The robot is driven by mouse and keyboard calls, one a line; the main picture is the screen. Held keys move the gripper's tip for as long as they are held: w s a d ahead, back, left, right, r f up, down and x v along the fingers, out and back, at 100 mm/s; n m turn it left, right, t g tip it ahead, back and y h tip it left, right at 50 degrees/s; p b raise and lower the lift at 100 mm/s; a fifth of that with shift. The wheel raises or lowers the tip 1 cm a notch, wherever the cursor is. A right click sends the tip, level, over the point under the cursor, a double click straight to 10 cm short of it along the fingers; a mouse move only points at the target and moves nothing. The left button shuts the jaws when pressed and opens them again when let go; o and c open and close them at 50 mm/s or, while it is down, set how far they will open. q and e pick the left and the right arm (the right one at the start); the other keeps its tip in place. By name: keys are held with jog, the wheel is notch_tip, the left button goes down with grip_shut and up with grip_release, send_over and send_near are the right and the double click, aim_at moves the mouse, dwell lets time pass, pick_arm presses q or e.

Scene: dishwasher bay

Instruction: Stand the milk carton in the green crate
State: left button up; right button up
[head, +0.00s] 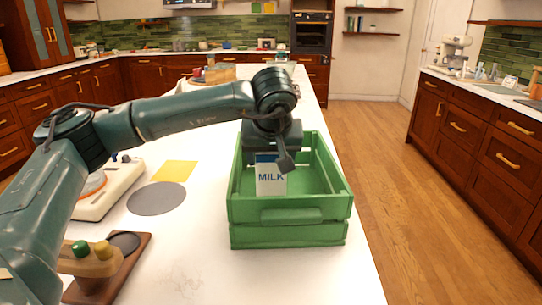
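The milk carton (271,181) is white with a blue top and the word MILK, and it is upright inside the green crate (290,216). The crate stands on the white counter near its right edge. My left gripper (283,160) is over the crate at the carton's top, pointing down. One dark finger shows in front of the carton's upper part; the other finger is hidden, so its grip is not clear. The carton's base is close to the crate floor, but I cannot tell whether it touches. My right gripper is not in view.
A grey round mat (157,198) and a yellow square (175,171) lie left of the crate. A brown wooden board (128,262) with bottle-like items is at the front left. A white appliance (108,192) stands behind my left arm. Wooden floor lies to the right.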

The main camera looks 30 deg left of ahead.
pick_arm(q)
jog(key=o, duration=0.4)
jog(key=shift+c, duration=0.2)
jog(key=shift+r, duration=0.3)
jog(key=v, duration=1.1)
jog(key=shift+s+d+r, duration=0.15)
jog(key=shift+s+r, duration=0.1)
